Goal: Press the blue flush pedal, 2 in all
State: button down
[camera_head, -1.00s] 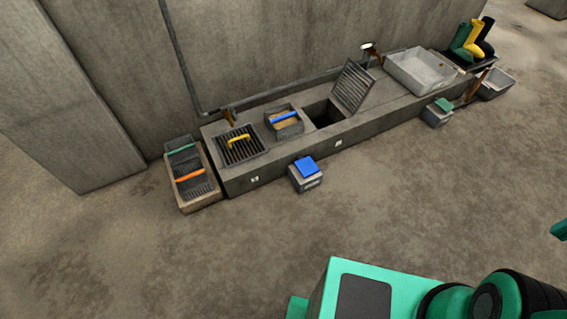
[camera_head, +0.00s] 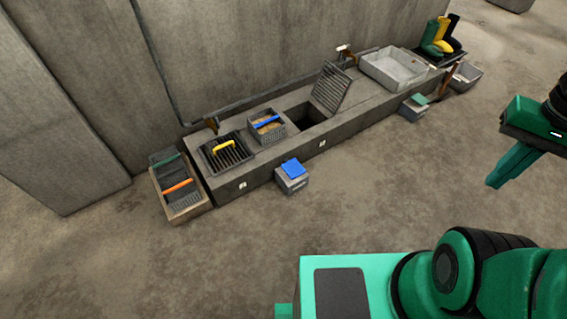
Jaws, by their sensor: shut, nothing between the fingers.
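The blue flush pedal (camera_head: 293,167) sits on top of a small grey box (camera_head: 292,183) on the floor, at the front of the low concrete bench. My gripper (camera_head: 497,184) is at the right of the view, a green hand with its fingers together and nothing held. It is well to the right of the pedal and apart from it. A second, green pedal (camera_head: 417,99) sits on another grey box farther right along the bench.
The concrete bench (camera_head: 330,131) carries a grate with a yellow handle (camera_head: 223,146), a basket with a blue handle (camera_head: 267,123), a raised grate (camera_head: 332,88) and a pale basin (camera_head: 395,69). A crate (camera_head: 181,202) stands at its left end. The floor in front is clear.

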aim_at(293, 168)
jog(key=i, duration=0.95)
jog(key=z, duration=0.05)
